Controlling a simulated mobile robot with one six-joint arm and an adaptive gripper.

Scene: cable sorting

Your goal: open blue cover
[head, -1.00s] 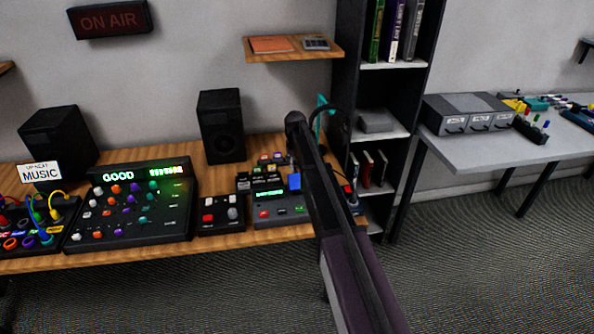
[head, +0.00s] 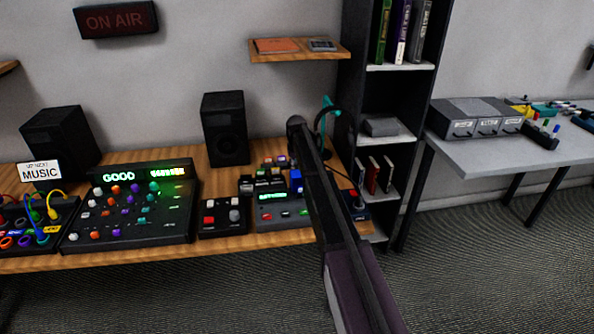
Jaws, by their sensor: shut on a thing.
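The small blue cover (head: 295,181) shows in the head view on the right part of a small dark control box (head: 280,212) with a green-lit display. It looks upright, but it is too small to tell exactly how far it is open. My gripper's fingers do not show; the arm hides the area right of the cover.
A box with red and white buttons (head: 222,217) and a large mixer (head: 135,212) stand to the left on the wooden desk (head: 180,246). A speaker (head: 225,130) stands behind. A teal headphone stand (head: 326,108) is close behind my arm. A shelf unit (head: 350,80) stands right.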

